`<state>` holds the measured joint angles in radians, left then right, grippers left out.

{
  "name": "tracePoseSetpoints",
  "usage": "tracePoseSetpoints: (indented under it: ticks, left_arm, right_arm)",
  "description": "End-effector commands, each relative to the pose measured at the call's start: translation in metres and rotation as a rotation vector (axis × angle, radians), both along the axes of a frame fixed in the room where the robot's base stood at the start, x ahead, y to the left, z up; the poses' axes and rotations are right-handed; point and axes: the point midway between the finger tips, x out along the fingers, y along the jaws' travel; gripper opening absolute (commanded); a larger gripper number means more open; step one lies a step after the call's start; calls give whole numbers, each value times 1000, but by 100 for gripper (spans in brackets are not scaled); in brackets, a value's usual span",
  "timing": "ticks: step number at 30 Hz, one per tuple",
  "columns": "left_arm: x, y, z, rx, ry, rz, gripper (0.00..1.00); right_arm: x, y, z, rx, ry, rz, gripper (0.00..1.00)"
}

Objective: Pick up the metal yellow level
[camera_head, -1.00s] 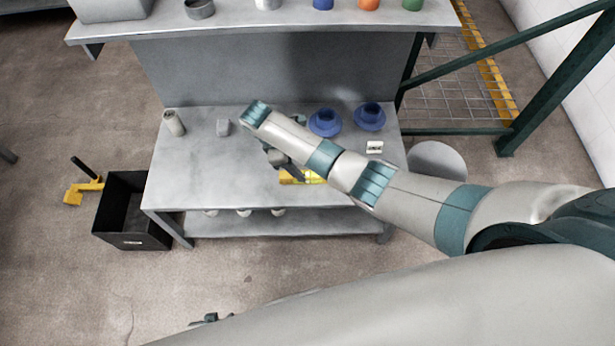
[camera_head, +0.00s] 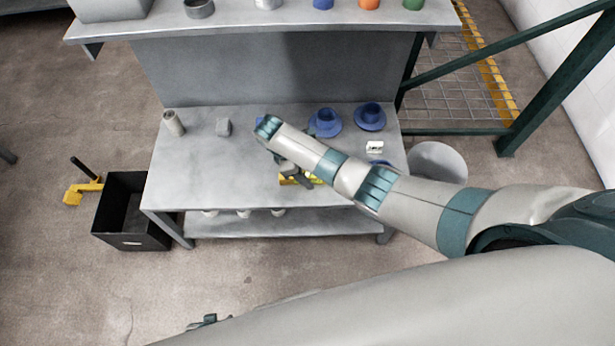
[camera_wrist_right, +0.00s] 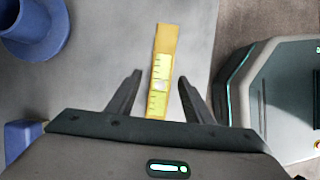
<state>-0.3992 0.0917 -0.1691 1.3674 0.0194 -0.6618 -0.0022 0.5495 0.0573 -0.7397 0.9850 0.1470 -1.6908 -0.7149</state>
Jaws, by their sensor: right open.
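The yellow level (camera_head: 314,181) lies on the grey workbench near its front edge, partly hidden by my right gripper (camera_head: 298,178) in the head view. In the right wrist view, the level (camera_wrist_right: 161,64) is a long yellow bar with dark scale marks, and it runs between the two dark fingers of my right gripper (camera_wrist_right: 160,78). The fingers are apart, with gaps on both sides of the level. A small part of what looks like my left gripper (camera_head: 210,320) shows at the bottom of the head view, far from the bench; its jaws cannot be made out.
Blue flanged parts (camera_head: 370,117) stand at the bench's back right, and one also shows in the wrist view (camera_wrist_right: 35,25). A grey block (camera_head: 223,127) and a cylinder (camera_head: 174,122) stand at the left. A black bin (camera_head: 133,215) is on the floor. The bench's left front is clear.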

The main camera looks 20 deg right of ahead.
Motion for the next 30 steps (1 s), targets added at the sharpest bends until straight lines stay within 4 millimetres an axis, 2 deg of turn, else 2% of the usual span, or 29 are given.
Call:
tracePoseSetpoints:
  ticks: [3, 17, 21, 23, 30]
  left_arm:
    - [2, 2, 2, 1, 0, 2, 31]
    - [-4, 5, 0, 6, 8, 2, 31]
    - [-5, 5, 0, 6, 10, 1, 31]
    - [-5, 4, 0, 5, 10, 0, 31]
    - [-5, 2, 0, 3, 10, 0, 31]
  right_arm:
    - [-1, -2, -6, 0, 0, 0, 47]
    - [-1, -2, -6, 1, 0, 0, 47]
    - [-1, -2, -6, 1, 0, 0, 13]
    - [-1, -2, -5, 1, 0, 0, 0]
    - [0, -2, -5, 1, -1, 0, 0]
